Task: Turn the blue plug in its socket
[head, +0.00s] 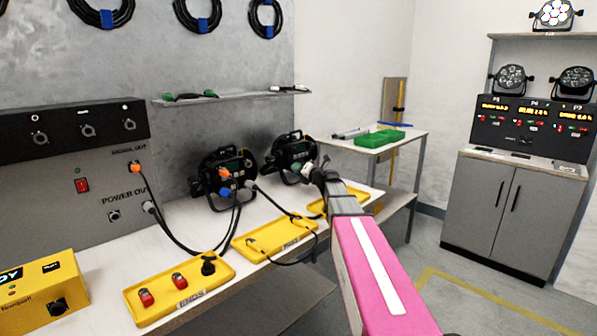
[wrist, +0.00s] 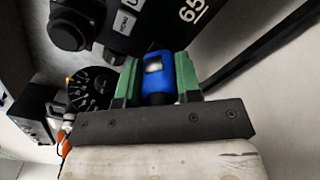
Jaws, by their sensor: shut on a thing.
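The blue plug (wrist: 157,88) shows in the wrist view between the two green fingers of my gripper (wrist: 158,82). My gripper is shut on it, with a finger against each side. A small pale patch shows on the plug's face. The black lamp housing (wrist: 150,22) lies just beyond it; its socket is hidden, so I cannot tell how deep the plug sits. In the head view my gripper (head: 310,171) is at the right-hand lamp (head: 289,151) on the bench, and the plug it holds cannot be made out there.
Another lamp (head: 222,178) with orange and blue connectors stands to the left, with cables hanging from it. Yellow trays (head: 135,299) lie along the bench front. A yellow box (head: 38,300) sits at far left. The floor at right is clear.

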